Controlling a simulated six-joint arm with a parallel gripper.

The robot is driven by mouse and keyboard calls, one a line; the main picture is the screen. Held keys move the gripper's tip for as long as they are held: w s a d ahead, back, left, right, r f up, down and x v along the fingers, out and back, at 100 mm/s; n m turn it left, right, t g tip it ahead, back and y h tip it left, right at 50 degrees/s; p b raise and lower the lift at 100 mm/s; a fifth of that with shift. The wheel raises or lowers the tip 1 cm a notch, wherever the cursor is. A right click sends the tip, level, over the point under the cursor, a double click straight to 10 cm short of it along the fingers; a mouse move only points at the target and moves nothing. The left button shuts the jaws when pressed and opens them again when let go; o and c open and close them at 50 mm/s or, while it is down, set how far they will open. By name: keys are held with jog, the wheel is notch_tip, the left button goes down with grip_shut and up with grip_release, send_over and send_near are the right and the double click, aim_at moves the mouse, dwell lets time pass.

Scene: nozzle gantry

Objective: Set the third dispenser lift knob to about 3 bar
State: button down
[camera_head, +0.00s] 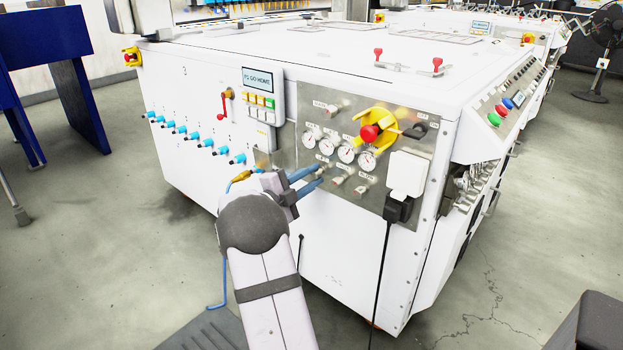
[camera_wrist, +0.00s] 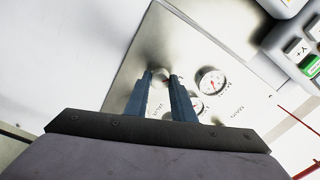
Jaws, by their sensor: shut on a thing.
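The metal panel (camera_head: 385,122) on the white machine's corner carries a row of round pressure gauges (camera_head: 346,153), with small metal knobs (camera_head: 338,182) below them. My gripper (camera_head: 318,176) reaches the panel's left part below the gauges, its blue fingers pointing right. In the wrist view, my gripper (camera_wrist: 161,77) is shut on a round metal knob (camera_wrist: 160,74), between its fingertips. I cannot tell which dispenser this knob serves; the labels are unreadable. A gauge (camera_wrist: 211,82) with a red needle is right of the fingers; another (camera_wrist: 196,104) is partly hidden. I cannot read their values.
A red emergency knob (camera_head: 369,133) on a yellow mount sits above the gauges. A white box (camera_head: 407,173) with a black plug and hanging cable is at right. Blue fittings (camera_head: 207,142) and a red-handled lever (camera_head: 223,107) stick out of the left face.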

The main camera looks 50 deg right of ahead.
jog(key=c, duration=1.5)
grip_release()
jog(key=shift+a, duration=0.1)
jog(key=shift+a+p, duration=1.2)
jog(key=shift+a, duration=2.45)
